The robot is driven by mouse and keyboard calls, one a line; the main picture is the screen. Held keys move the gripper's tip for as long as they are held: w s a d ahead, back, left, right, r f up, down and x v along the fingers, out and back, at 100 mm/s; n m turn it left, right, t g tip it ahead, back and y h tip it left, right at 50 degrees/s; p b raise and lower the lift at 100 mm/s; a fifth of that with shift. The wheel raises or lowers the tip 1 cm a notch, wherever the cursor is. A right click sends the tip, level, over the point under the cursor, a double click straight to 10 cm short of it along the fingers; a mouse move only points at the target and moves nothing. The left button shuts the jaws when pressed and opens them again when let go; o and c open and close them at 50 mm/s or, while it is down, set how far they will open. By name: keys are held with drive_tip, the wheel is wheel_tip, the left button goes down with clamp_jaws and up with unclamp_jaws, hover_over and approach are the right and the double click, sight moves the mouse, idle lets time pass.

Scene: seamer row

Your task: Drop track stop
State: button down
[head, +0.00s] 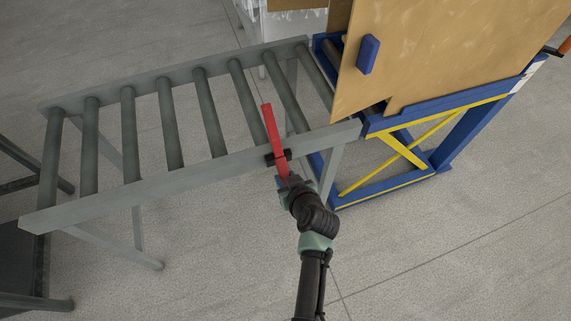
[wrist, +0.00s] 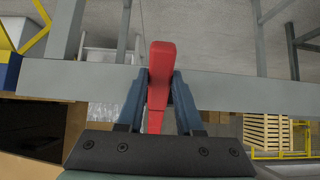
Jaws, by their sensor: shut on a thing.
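The track stop is a red bar (head: 270,125) at a black bracket (head: 287,154) on the near rail of the grey roller conveyor (head: 150,190). In the head view it reaches from my gripper past the rail, its far end over the rollers. My gripper (head: 283,180) is just outside the near rail and shut on the bar's near end. In the wrist view the red bar (wrist: 161,62) stands between the two blue fingers of my gripper (wrist: 160,80), in front of the grey rail. Whether the bar touches the rollers cannot be told.
A blue and yellow lift table (head: 440,112) with large tan boards (head: 450,50) and a blue block (head: 368,54) adjoins the conveyor's right end. Dark frames stand at the far left. Open concrete floor (head: 460,260) lies in front. Conveyor legs stand near my arm.

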drive_tip(key=r+g+p, duration=0.2)
drive_tip(key=p, duration=0.1)
drive_tip(key=r+g+h+p, duration=0.1)
drive_tip(key=p, duration=0.1)
drive_tip(key=shift+s+d, duration=0.1)
drive_tip(key=shift+s, duration=0.15)
drive_tip(key=g+p, duration=0.1)
drive_tip(key=g, duration=0.1)
drive_tip(key=shift+r+g+h+p, duration=0.3)
drive_tip(key=shift+r+h+p, duration=0.05)
drive_tip(key=shift+h+p, duration=0.05)
drive_tip(key=shift+r+g+h, duration=0.3)
drive_tip(key=shift+r+g, duration=0.25)
drive_tip(key=shift+g, duration=0.45)
drive_tip(key=c, duration=0.6)
unclamp_jaws()
drive_tip(key=shift+o, duration=0.2)
drive_tip(key=shift+r, duration=0.2)
wheel_tip(320, 180, up, 12)
drive_tip(key=s+p, duration=0.2)
drive_tip(key=shift+d+r, duration=0.25)
drive_tip(key=shift+d, duration=0.1)
